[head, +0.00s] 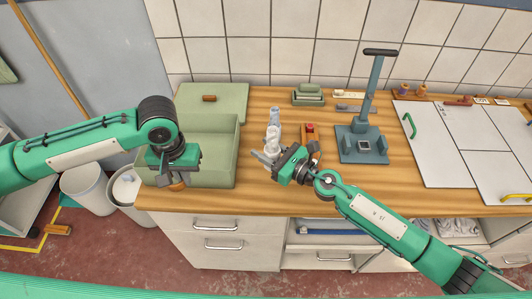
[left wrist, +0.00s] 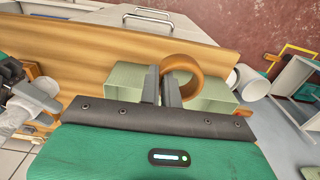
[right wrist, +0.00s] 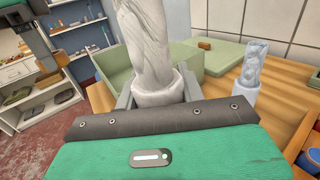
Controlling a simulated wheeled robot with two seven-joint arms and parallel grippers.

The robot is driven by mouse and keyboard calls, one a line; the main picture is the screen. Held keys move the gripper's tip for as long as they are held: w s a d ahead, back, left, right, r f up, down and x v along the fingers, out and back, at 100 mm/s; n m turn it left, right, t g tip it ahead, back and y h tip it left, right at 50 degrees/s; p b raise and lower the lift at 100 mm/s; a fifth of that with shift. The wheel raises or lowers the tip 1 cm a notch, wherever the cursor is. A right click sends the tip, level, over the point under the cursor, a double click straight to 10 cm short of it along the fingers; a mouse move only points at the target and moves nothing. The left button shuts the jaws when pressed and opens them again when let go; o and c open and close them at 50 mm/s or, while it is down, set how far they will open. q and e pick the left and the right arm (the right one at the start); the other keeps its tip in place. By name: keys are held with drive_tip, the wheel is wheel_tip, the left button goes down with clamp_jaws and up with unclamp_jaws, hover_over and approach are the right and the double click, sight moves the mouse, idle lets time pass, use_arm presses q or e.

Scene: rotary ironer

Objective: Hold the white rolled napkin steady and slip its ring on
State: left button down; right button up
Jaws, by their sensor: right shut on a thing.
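The white rolled napkin (head: 272,134) stands upright near the front of the wooden counter, its foot in a white cup-like holder (right wrist: 157,87). In the right wrist view the napkin (right wrist: 143,40) rises out of the frame. My right gripper (head: 268,157) is shut on the holder, one finger on each side. The orange-brown ring (left wrist: 186,76) hangs at my left gripper (left wrist: 162,88), one finger inside its opening and one outside its wall. In the head view my left gripper (head: 172,180) is over the green box's front edge, left of the napkin; the ring (head: 177,187) is mostly hidden.
A second, greyish rolled napkin (right wrist: 252,64) stands in its own holder behind the first.

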idle(0.3)
wheel_tip(320, 180, down, 6)
drive_tip(key=shift+a+f, duration=0.1)
drive_tip(key=shift+f, duration=0.35)
drive_tip(key=shift+f, duration=0.1)
drive_tip(key=shift+f, duration=1.2)
drive_tip(key=shift+f, duration=0.15)
drive_tip(key=o, duration=0.8)
drive_tip(key=shift+c, duration=0.2)
